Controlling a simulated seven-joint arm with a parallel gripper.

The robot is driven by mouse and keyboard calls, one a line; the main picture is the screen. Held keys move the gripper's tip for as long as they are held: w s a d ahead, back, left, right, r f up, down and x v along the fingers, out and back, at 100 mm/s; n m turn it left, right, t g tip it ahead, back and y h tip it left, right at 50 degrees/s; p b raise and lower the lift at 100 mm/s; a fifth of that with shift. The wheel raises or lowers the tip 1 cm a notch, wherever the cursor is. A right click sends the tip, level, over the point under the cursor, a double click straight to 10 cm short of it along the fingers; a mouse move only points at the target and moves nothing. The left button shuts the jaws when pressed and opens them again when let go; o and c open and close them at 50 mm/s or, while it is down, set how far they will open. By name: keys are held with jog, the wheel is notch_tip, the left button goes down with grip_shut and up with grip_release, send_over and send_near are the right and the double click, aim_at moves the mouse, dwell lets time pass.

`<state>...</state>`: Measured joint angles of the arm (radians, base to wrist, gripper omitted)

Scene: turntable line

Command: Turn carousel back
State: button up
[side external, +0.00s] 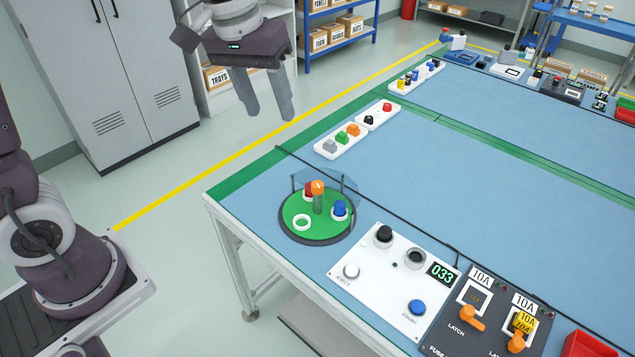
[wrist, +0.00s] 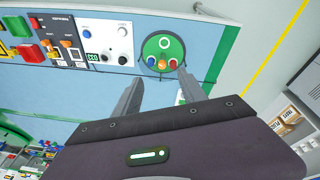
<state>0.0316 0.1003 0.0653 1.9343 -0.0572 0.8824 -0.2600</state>
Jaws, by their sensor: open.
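The carousel is a round green disc (side external: 322,229) with a dark rim, near the left corner of the blue-topped table. An orange-topped post (side external: 318,188) stands near its middle. A red piece and a blue piece (side external: 340,209) sit in white rings on it; a third white ring (side external: 302,222) looks empty. A clear curved guard (side external: 345,184) stands at its back. The disc also shows in the wrist view (wrist: 164,52), beyond my fingertips. My gripper (side external: 270,112) is open and empty, high above and behind the carousel, touching nothing.
A white panel (side external: 368,272) with knobs, buttons and a counter reading 033 lies right of the carousel. Beside it is a dark panel with orange latches (side external: 472,319). White strips of coloured buttons (side external: 340,141) lie behind the carousel. The table's middle is clear.

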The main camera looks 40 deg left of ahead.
jog(key=w+f+n+g, duration=0.1)
jog(key=w+f, duration=0.5)
jog(key=n+g, duration=0.1)
send_near(317, 183)
jog(key=shift+n+g, duration=0.3)
jog(key=shift+n, duration=0.1)
jog(key=f, duration=0.9)
jog(key=shift+w+d, duration=0.2)
jog(key=shift+d, duration=0.05)
jog(key=shift+y, duration=0.3)
grip_shut()
